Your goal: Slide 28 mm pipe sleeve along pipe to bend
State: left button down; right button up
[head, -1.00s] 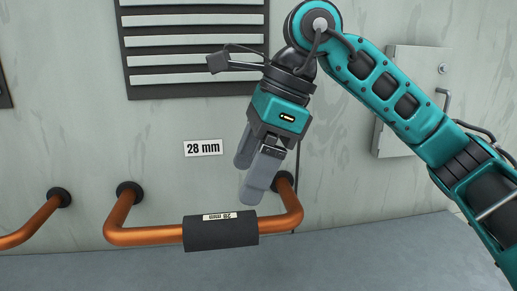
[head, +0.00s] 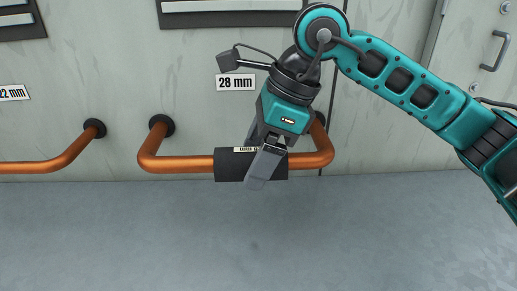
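The dark grey sleeve (head: 230,167) sits around the middle of the copper pipe (head: 180,163) marked 28 mm, with bare pipe on both sides. The pipe's bends are at its left and right ends, where it turns back to the wall. My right gripper (head: 258,157) is at the right half of the sleeve, pointing down. One finger lies in front of the sleeve and the other goes down behind it, partly hidden. Whether the fingers press on the sleeve is not clear. The sleeve's white label is partly covered. My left gripper is not in view.
The 28 mm sign (head: 236,83) is on the wall above the pipe. Another copper pipe (head: 45,166) is at the left, below a 22 mm sign (head: 13,93). A door handle (head: 494,52) is at the upper right. The floor (head: 250,240) in front is clear.

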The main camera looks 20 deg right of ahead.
jog(key=c, duration=1)
jog(key=shift+c, duration=0.2)
jog(key=shift+d, duration=0.15)
